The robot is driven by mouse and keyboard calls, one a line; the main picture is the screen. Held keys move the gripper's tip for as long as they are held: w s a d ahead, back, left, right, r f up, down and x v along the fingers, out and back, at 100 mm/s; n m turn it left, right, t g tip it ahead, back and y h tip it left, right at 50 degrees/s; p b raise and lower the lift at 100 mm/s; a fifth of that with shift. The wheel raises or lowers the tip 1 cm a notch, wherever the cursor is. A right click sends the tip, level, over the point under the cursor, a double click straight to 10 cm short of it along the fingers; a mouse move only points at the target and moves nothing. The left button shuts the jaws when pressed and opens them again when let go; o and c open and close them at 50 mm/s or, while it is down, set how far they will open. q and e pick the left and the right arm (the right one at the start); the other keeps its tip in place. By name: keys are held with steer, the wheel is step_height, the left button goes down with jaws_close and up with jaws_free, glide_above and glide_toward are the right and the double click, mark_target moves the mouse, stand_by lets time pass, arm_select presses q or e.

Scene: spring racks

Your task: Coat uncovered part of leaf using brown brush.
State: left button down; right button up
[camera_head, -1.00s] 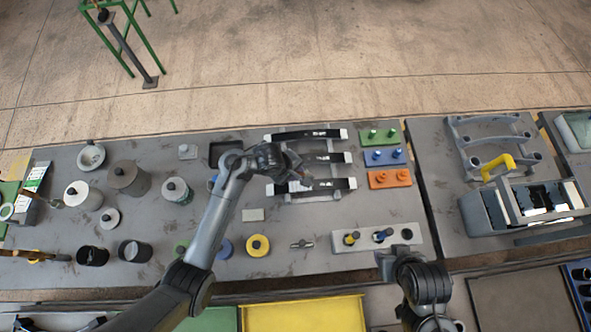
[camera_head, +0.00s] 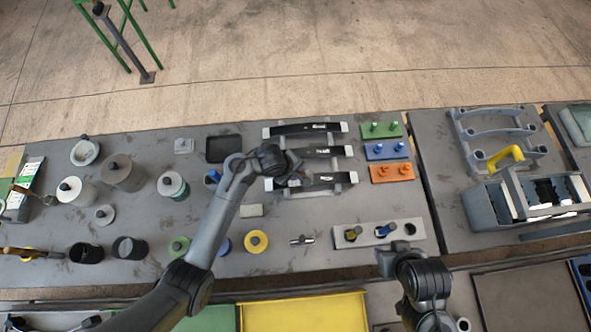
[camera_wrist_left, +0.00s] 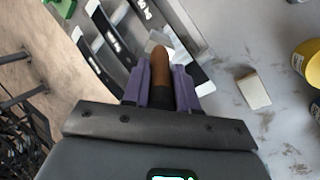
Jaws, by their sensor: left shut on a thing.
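Three curved leaves lie on a grey rack: the far leaf (camera_head: 310,127), the middle leaf (camera_head: 322,152) and the near leaf (camera_head: 325,180). They are black along the middle, with pale ends. My left gripper (camera_head: 297,181) is over the left half of the near leaf. In the left wrist view its purple fingers (camera_wrist_left: 161,85) are shut on the brown brush (camera_wrist_left: 160,67). The brush's tip points toward the leaves; contact cannot be told. My right gripper (camera_head: 388,258) is at the table's front edge, its fingers unclear.
Green (camera_head: 380,130), blue (camera_head: 386,151) and orange (camera_head: 391,173) pegged blocks stand right of the rack. A pale block (camera_head: 251,210) and a yellow roll (camera_head: 256,242) lie nearer. A holed grey holder (camera_head: 350,241) is at the front. Several canisters fill the left side.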

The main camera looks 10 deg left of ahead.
arm_select(q)
steer(key=shift+f+b, duration=0.35)
steer(key=shift+f, duration=0.35)
stand_by(0.4)
steer(key=shift+r, duration=0.1)
steer(key=shift+s+a+r+p, duration=0.1)
steer(key=shift+a+r+p, duration=0.1)
steer(key=shift+a+p, duration=0.6)
steer(key=s+a+p, duration=0.1)
steer(key=a+p, duration=0.3)
steer(key=a, duration=0.1)
steer(key=shift+w+d+f, duration=0.1)
steer(key=shift+w+d, duration=0.1)
steer(key=shift+d, duration=0.8)
steer(key=shift+w+d+f, duration=0.1)
steer(key=shift+w+d, duration=0.05)
steer(key=shift+d, duration=0.9)
steer(key=shift+w+d+f, duration=0.1)
steer(key=shift+w+d, duration=0.1)
steer(key=shift+d, duration=1.05)
